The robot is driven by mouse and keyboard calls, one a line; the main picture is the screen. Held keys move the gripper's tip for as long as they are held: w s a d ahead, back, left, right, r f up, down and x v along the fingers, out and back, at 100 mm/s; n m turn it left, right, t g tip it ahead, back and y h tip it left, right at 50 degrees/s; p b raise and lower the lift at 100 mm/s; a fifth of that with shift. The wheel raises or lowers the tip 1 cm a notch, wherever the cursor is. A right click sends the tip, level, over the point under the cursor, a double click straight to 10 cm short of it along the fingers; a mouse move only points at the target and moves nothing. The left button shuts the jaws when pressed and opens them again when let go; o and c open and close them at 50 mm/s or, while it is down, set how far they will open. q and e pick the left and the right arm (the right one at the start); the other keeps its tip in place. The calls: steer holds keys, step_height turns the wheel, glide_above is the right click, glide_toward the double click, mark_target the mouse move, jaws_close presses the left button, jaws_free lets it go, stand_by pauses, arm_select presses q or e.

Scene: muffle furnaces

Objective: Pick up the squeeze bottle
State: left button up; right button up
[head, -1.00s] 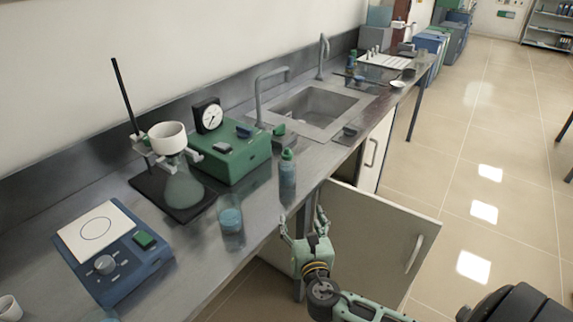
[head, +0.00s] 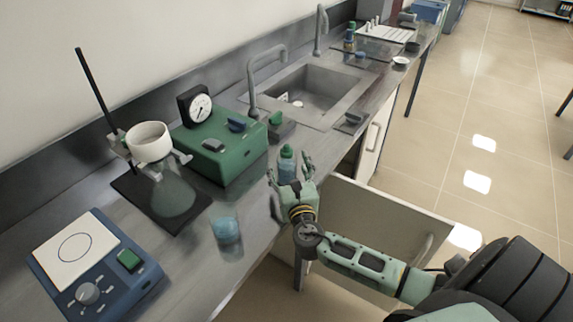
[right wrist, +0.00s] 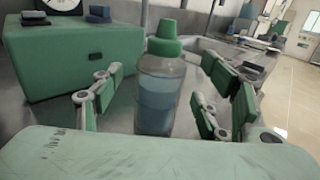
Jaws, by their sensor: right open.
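The squeeze bottle (head: 287,166) is clear with blue liquid and a green cap. It stands upright on the steel counter (head: 262,212), near its front edge. My right gripper (head: 290,170) is open at the counter edge, with its fingers toward the bottle. In the right wrist view the bottle (right wrist: 159,88) stands between the open fingers (right wrist: 161,100), with gaps on both sides. Its lower end is hidden behind the gripper body. My left gripper is not in view.
A green box with a dial gauge (head: 225,150) stands left of the bottle. A beaker of blue liquid (head: 226,231) is near the front edge. A flask stand (head: 160,200) and blue hotplate (head: 92,270) are further left. An open cabinet door (head: 385,225) hangs below the counter.

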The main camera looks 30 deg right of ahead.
steer(key=x, duration=0.2)
steer(key=shift+w+d+f, duration=0.1)
steer(key=shift+w+f, duration=0.05)
steer(key=shift+w, duration=0.2)
steer(key=shift+c, duration=1.7)
steer(key=c, duration=1.1)
jaws_close()
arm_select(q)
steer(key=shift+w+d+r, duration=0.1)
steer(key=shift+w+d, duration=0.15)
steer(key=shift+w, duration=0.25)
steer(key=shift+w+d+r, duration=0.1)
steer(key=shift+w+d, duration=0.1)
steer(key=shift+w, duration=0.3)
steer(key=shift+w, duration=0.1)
